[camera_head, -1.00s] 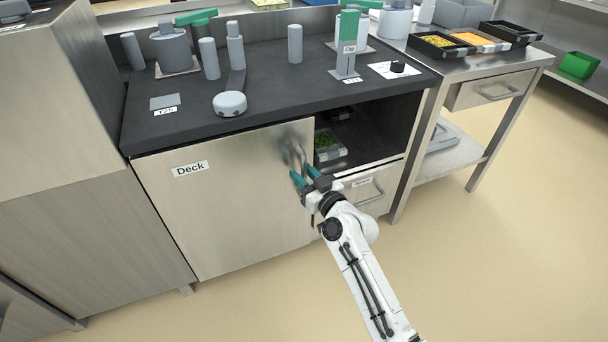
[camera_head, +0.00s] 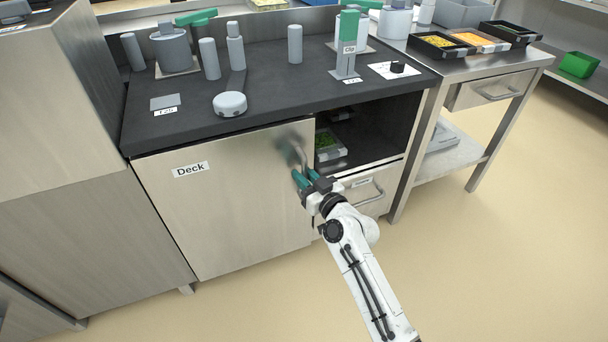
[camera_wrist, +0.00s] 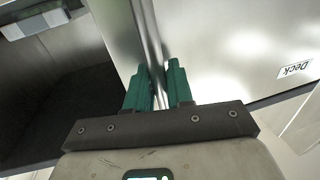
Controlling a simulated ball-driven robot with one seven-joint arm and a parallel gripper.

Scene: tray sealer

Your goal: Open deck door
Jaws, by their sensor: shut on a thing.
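The deck door (camera_head: 225,205) is a steel panel with a "Deck" label on the front of the dark-topped counter. Its label also shows in the wrist view (camera_wrist: 295,68). My gripper (camera_head: 305,176) is at the door's right edge. In the wrist view my gripper's green fingers (camera_wrist: 158,85) are shut on the vertical bar handle (camera_wrist: 150,35) of the door. The door covers the left part of the counter front. The open bay to the right of it shows a dark inside.
A clear container with green contents (camera_head: 328,147) sits in the open bay. A drawer (camera_head: 365,190) is below it. The counter top (camera_head: 270,85) holds several grey cylinders and a green-topped clip stand (camera_head: 348,45). A side table (camera_head: 470,65) stands at right. The floor in front is clear.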

